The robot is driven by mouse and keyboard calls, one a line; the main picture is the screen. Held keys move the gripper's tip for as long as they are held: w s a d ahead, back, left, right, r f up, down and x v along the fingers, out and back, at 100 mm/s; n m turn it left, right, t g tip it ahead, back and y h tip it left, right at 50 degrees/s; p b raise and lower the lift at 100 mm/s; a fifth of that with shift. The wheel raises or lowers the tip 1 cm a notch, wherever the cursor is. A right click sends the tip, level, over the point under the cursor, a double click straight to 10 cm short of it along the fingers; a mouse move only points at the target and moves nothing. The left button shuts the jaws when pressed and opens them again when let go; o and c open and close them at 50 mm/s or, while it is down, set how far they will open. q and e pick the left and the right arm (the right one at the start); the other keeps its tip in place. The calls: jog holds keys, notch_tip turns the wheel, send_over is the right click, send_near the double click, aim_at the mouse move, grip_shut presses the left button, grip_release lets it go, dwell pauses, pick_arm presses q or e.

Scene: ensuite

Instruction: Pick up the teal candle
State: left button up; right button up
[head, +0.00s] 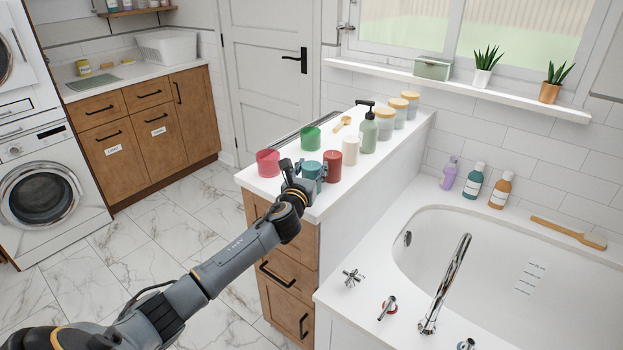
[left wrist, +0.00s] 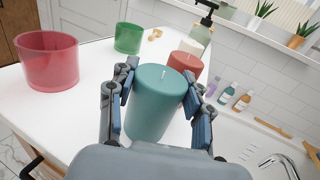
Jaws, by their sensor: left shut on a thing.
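The teal candle (left wrist: 155,105) is a plain cylinder with a short wick. It stands upright between the two fingers of my left gripper (left wrist: 160,88) in the left wrist view, with a finger against each side. In the head view the teal candle (head: 311,169) is partly hidden by my left gripper (head: 306,180), at the near end of the white counter. Whether its base touches the counter is hard to tell. My right gripper is not in view.
A red candle (head: 332,166) stands close to the right of the teal one, with a cream candle (head: 350,150) behind. A pink glass (head: 268,162) and a green glass (head: 310,138) stand to the left. A soap bottle (head: 368,130) and jars line the counter (head: 262,184). A bathtub is right.

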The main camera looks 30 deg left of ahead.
pick_arm(q)
jog(key=shift+r, duration=0.15)
jog(key=shift+r, duration=0.25)
jog(key=r, duration=0.2)
jog(key=r+p, duration=0.1)
jog(key=shift+s+r, duration=0.2)
jog(key=shift+s, duration=0.05)
jog(key=s+d+r, duration=0.4)
jog(key=s+r, duration=0.5)
jog(key=s, duration=0.4)
